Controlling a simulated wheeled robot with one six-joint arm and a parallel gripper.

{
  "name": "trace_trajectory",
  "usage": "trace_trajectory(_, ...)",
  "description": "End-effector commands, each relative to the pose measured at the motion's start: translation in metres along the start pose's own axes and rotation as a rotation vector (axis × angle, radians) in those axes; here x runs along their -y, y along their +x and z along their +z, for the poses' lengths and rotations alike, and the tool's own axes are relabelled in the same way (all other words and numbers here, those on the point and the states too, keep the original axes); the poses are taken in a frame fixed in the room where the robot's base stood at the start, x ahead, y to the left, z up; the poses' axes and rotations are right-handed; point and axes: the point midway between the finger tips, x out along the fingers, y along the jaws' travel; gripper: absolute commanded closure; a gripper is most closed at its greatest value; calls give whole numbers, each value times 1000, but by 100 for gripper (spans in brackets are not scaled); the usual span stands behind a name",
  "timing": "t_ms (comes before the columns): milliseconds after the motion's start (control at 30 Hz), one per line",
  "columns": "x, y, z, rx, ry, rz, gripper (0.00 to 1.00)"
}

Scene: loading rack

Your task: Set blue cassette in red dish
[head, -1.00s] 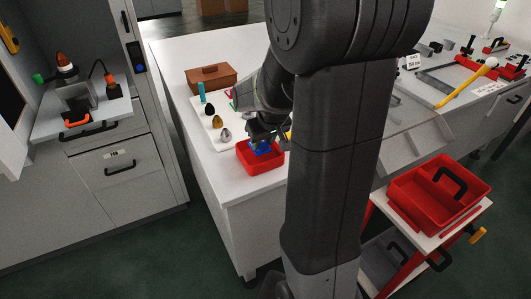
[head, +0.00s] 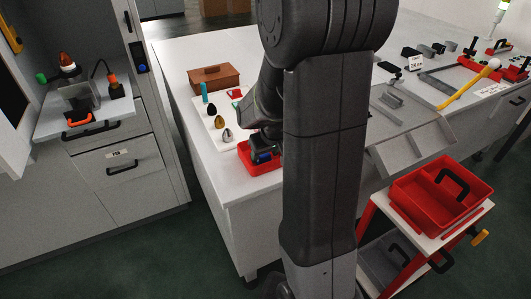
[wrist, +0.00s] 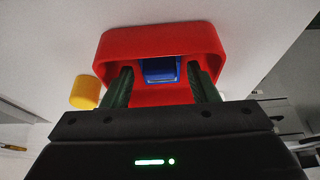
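The red dish (head: 247,157) sits on the near corner of the white counter, partly hidden behind my arm. It fills the upper middle of the wrist view (wrist: 160,42). The blue cassette (wrist: 160,69) lies inside the dish, and a small blue part of it shows in the head view (head: 262,157). My gripper (wrist: 161,87) reaches over the dish's edge. Its two dark green fingers stand wide apart, one on each side of the cassette, with visible gaps between them and it.
A yellow cylinder (wrist: 85,92) stands close beside the dish. A white board (head: 215,122) with several small egg-shaped pieces and a brown box (head: 213,77) are behind the dish. A red tray (head: 440,195) stands on a cart at right.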

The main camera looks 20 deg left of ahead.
Motion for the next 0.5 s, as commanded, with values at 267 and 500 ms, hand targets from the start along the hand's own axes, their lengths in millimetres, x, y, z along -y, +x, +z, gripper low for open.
trace_trajectory(267,0,-4,-2,0,0,0,46)
trace_trajectory(500,0,-32,-2,-5,0,1,46)
